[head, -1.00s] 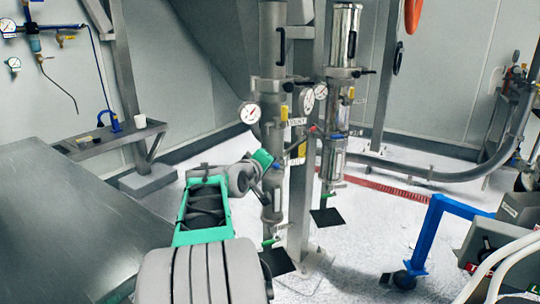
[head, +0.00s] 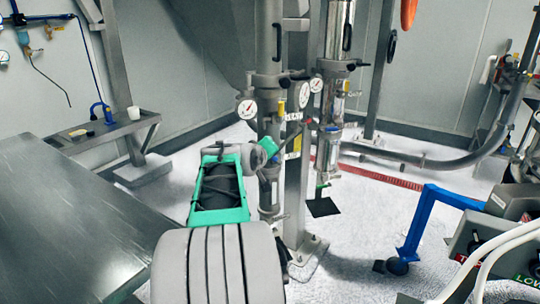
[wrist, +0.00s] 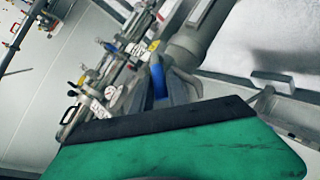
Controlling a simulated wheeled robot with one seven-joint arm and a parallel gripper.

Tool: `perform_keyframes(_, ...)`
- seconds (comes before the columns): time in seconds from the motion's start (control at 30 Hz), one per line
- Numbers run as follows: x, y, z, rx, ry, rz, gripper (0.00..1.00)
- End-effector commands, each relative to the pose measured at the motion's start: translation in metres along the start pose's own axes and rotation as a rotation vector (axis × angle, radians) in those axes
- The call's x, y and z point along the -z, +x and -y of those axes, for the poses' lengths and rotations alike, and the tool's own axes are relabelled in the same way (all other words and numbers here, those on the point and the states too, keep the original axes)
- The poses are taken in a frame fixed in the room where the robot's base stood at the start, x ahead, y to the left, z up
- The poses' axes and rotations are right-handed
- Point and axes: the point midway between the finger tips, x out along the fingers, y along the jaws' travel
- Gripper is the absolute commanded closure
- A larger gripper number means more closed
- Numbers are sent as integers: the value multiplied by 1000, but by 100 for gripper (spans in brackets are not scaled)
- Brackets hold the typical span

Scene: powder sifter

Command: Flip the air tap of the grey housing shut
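The grey housing (head: 268,85) is the left of two upright columns in the head view. It also shows close up in the wrist view (wrist: 192,42). A blue lever (wrist: 157,76), which looks like its air tap, stands at the fingers of my gripper (wrist: 170,92) in the wrist view, overlapping them. I cannot tell whether they touch. In the head view my gripper (head: 268,148) is in front of the housing's lower middle and hides that part, so the tap does not show there. The finger gap is too unclear to judge.
A shiny metal housing (head: 336,40) stands just right of the grey one, past a steel post (head: 294,190). Gauges (head: 247,108) stick out near my gripper. A steel table (head: 60,220) is at left, a blue stand (head: 425,220) at right.

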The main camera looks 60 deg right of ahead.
Motion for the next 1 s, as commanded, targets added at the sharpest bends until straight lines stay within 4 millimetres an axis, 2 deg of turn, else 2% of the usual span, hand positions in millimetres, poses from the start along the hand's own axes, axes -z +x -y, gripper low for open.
perform_keyframes(0.03, 0, 0, 0, 0, 0, 0, 76)
perform_keyframes(0.2, 0, 0, 0, 0, 0, 0, 62)
perform_keyframes(0.47, 1, -2, 0, 0, -1, -1, 62)
perform_keyframes(0.57, 2, -14, 0, -1, -1, -3, 62)
perform_keyframes(0.8, 2, -63, -1, 0, 0, -5, 62)
perform_keyframes(1.0, 0, -78, 0, 0, -1, 0, 62)
